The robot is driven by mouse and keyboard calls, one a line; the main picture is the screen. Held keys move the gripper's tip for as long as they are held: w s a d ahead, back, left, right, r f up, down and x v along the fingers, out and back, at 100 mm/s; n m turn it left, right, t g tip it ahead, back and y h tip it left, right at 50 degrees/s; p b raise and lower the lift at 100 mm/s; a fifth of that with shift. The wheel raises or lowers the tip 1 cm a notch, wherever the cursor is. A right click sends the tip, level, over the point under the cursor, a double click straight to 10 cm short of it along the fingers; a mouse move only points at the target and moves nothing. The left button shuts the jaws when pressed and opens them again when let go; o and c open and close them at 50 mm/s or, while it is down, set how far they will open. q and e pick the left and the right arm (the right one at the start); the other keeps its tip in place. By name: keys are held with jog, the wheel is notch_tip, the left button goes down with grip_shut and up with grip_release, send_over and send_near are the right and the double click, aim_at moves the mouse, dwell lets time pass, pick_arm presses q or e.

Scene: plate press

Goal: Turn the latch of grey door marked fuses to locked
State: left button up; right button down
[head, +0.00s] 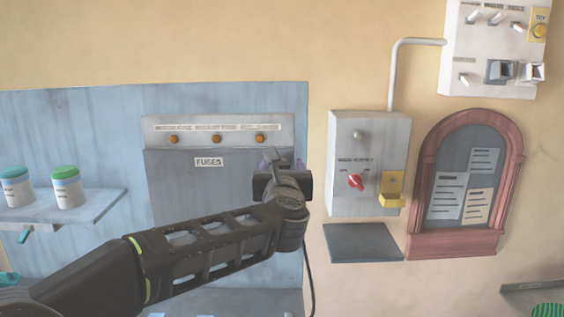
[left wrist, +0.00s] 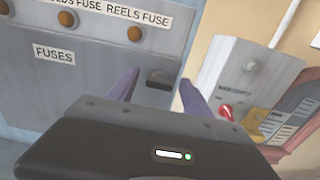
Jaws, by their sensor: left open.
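The grey door (head: 180,185) marked FUSES is closed in the blue panel; its label also shows in the left wrist view (left wrist: 54,55). A small dark latch (left wrist: 160,77) is near the door's right edge in the left wrist view. In the head view my gripper hides it. My left gripper (left wrist: 158,90) is open, with its two purple fingers on either side of the latch in the picture. I cannot tell whether they touch it. In the head view the left gripper (head: 274,168) is in front of the door's right side. My right gripper is not in view.
A strip with three orange lamps (head: 216,139) runs above the door. To the right is a grey box (head: 345,140) with a red knob (head: 356,181) and a yellow part (head: 392,188). A shelf (head: 100,206) with two jars is at left. A red-framed notice board (head: 427,170) hangs right.

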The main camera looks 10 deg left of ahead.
pick_arm(q)
jog(key=shift+w, duration=0.1)
jog(key=shift+c, duration=0.6)
grip_shut()
